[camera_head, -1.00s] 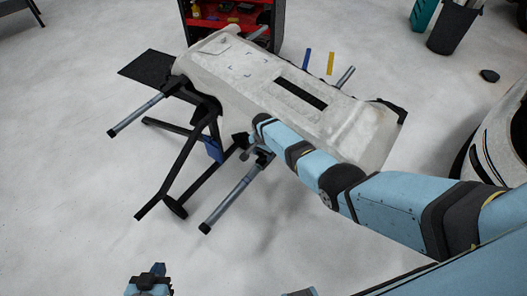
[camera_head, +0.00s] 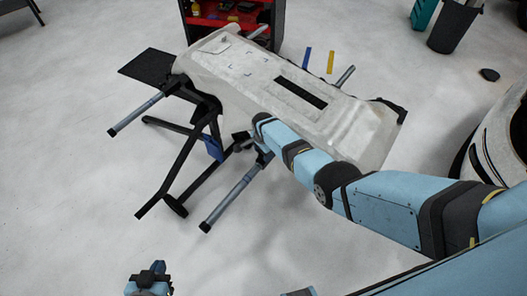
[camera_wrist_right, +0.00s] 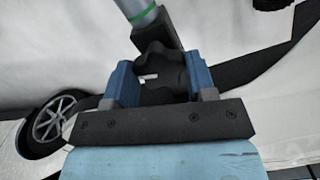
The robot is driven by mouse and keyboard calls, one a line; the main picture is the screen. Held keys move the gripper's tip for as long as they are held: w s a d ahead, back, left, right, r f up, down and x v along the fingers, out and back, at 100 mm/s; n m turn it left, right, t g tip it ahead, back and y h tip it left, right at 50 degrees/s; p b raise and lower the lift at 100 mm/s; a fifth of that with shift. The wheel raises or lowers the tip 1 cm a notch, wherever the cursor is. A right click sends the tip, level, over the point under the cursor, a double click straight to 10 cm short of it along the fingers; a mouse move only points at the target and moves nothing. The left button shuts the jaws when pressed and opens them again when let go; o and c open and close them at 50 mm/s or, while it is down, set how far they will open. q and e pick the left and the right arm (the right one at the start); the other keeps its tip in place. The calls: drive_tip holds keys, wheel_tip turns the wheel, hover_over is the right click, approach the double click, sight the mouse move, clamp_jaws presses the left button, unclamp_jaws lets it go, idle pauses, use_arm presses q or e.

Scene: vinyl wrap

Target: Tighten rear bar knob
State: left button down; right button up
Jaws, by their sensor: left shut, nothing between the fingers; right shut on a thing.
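A dark lobed knob (camera_wrist_right: 162,72) sits below a grey bar with a green band (camera_wrist_right: 140,14) in the right wrist view. My right gripper (camera_wrist_right: 161,82) has its blue fingers on both sides of this knob and is shut on it. In the head view my right arm reaches to the near side of the black stand (camera_head: 212,148), beside the near grey bar (camera_head: 232,196). The knob and right fingertips are hard to make out there. My left gripper (camera_head: 157,268) is at the bottom edge, shut and empty, away from the stand.
A large pale bumper-like panel (camera_head: 230,72) lies across the stand. Another grey bar (camera_head: 138,114) sticks out at the left. A red cabinet (camera_head: 205,22) stands behind, and a white car part (camera_head: 490,135) is at the right. The floor at lower left is clear.

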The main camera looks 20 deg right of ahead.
drive_tip(key=o, duration=0.9)
drive_tip(key=shift+r, duration=0.1)
wheel_tip(320, 180, up, 5)
drive_tip(key=shift+f+p, duration=0.1)
drive_tip(key=shift+p, duration=0.95)
wheel_tip(320, 180, up, 9)
drive_tip(key=shift+p, duration=0.35)
